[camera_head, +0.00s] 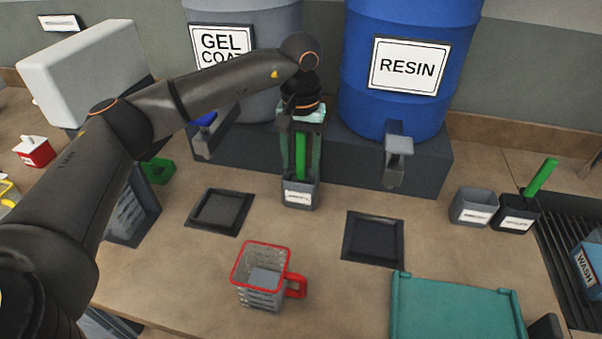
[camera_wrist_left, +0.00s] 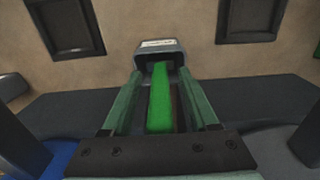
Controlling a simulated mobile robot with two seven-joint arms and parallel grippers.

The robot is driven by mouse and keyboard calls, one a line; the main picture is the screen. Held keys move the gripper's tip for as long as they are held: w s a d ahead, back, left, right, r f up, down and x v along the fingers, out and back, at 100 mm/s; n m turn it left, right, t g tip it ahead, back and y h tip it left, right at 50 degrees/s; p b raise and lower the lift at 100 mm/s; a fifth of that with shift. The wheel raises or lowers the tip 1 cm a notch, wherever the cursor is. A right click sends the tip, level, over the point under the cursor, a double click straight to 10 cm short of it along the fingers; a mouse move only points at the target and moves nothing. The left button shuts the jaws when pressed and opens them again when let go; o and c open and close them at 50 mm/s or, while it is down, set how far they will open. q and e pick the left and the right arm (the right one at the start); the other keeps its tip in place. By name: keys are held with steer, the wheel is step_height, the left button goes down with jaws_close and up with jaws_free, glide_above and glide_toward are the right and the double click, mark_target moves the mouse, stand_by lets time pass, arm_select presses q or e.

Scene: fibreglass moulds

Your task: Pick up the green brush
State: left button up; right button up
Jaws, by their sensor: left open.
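A green brush (camera_head: 301,158) stands upright in a small grey labelled holder (camera_head: 299,195) at the back middle of the table. My left gripper (camera_head: 300,165) comes down over it from above, its two fingers on either side of the green handle. In the left wrist view the green brush (camera_wrist_left: 160,97) lies between the open fingers (camera_wrist_left: 162,92), with gaps at its sides. The holder (camera_wrist_left: 160,48) shows beyond the fingertips. The brush's lower end is hidden in the holder. A second green handle (camera_head: 541,176) leans in a dark labelled holder (camera_head: 516,213) at the right. My right gripper is not in view.
A grey gel coat drum and a blue resin drum (camera_head: 408,100) stand on a dark ledge (camera_head: 340,165) behind the holder. A teal board (camera_head: 455,308) lies at front right.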

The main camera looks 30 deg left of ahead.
arm_select(q)
jaws_close()
stand_by(0.4)
